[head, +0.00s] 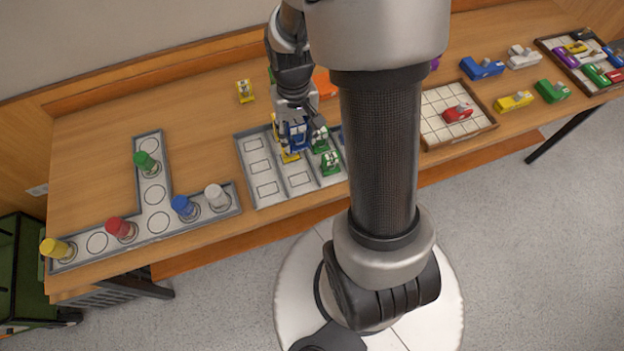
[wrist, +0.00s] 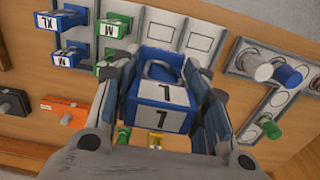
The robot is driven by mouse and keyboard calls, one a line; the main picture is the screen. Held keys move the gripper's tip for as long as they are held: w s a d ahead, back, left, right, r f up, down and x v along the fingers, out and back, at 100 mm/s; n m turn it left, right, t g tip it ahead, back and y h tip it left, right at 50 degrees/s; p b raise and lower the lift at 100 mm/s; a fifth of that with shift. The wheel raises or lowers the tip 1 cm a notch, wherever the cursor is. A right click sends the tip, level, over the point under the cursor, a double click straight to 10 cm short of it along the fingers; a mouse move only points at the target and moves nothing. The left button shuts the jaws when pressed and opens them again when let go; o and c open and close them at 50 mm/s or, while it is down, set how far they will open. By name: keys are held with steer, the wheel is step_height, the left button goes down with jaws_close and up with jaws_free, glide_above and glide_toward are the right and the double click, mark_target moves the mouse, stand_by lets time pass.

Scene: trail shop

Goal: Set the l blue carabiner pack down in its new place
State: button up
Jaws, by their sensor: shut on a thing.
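My gripper (head: 301,136) is shut on the blue carabiner pack (head: 295,134). In the wrist view the pack (wrist: 161,108) sits between the fingers, its white label facing the camera and its blue carabiner on top. In the head view it shows over the back part of the grey sorting tray (head: 246,140). I cannot tell its height or whether it touches anything. Empty outlined slots (wrist: 202,38) show in the wrist view beside two green M packs (wrist: 112,24) and two blue XL packs (wrist: 68,55). Yellow (head: 288,156) shows just below the held pack, partly hidden.
A lone yellow pack (head: 245,91) stands behind the tray. An orange item (head: 325,85) is partly behind my arm. An L-shaped peg board (head: 150,187) with several coloured pegs lies left. A gridded tray (head: 432,104) with a red piece lies right. Bare wood lies at back left.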

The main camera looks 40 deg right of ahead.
steer(key=f+b, duration=0.1)
steer(key=f, duration=0.4)
steer(key=f+b, duration=0.2)
steer(key=f, duration=0.3)
steer(key=f+b, duration=0.1)
steer(key=f, duration=0.4)
steer(key=shift+w+a, duration=0.15)
steer(key=shift+w, duration=0.1)
steer(key=shift+f+b, duration=0.85)
steer(key=shift+f, duration=1.3)
steer(key=shift+f, duration=0.15)
steer(key=o, duration=1.1)
